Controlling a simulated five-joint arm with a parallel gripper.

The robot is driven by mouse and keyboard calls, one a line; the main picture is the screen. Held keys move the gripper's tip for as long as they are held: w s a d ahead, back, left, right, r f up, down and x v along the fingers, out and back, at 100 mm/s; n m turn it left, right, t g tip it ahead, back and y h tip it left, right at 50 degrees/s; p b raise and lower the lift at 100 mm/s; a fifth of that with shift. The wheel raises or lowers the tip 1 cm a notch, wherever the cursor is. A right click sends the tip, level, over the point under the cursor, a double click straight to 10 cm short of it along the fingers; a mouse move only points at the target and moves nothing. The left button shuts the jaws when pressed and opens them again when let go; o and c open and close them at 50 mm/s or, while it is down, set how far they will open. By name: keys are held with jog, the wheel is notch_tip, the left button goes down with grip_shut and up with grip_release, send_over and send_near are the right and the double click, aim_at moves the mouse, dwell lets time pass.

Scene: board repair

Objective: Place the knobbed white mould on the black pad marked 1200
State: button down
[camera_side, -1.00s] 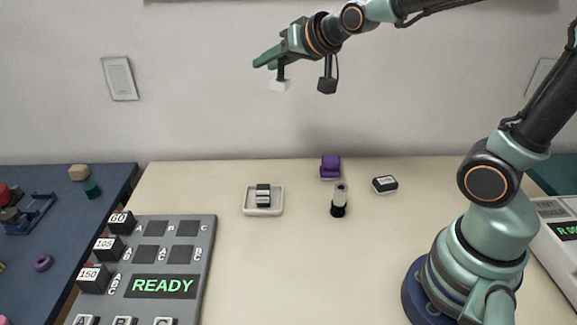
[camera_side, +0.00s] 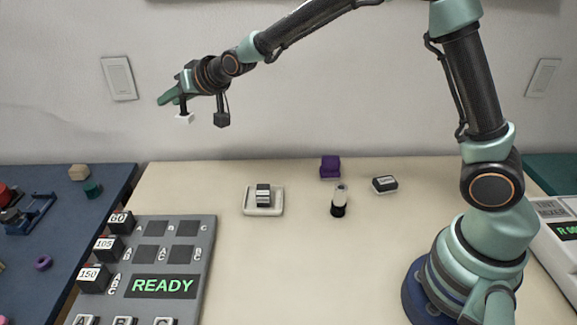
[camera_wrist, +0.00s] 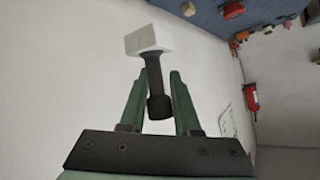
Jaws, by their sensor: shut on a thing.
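The white mould (camera_side: 184,118) hangs below my gripper (camera_side: 180,98), high above the left part of the table. In the wrist view the white mould (camera_wrist: 147,40) has a dark stem and knob, which sits between the green fingers of my gripper (camera_wrist: 158,85). My gripper is shut on this knob. I can read no 1200 mark in either view. Dark square pads (camera_side: 155,229) lie on the grey panel (camera_side: 205,245) at the lower left. A small black block with a white label (camera_side: 385,184) lies at the right of the table; its label is too small to read.
A white tray (camera_side: 249,210) holds a black-and-white block. A purple block (camera_side: 330,166) and a black-and-white cylinder (camera_side: 339,200) stand to its right. Black blocks marked 60 (camera_side: 120,222), 105 and 150 line the panel's left edge. The table's front middle is clear.

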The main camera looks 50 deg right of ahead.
jog(key=shift+w+a+f, duration=0.4)
jog(key=shift+a+f, duration=0.15)
jog(key=shift+a, duration=0.1)
jog(key=shift+w+a+f, duration=0.35)
jog(key=shift+a+f, duration=0.2)
jog(key=shift+a, duration=0.1)
notch_tip(320, 180, down, 20)
jog(key=shift+r, duration=0.2)
jog(key=c, duration=0.6)
grip_release()
jog(key=shift+f, duration=0.1)
jog(key=shift+f, duration=0.1)
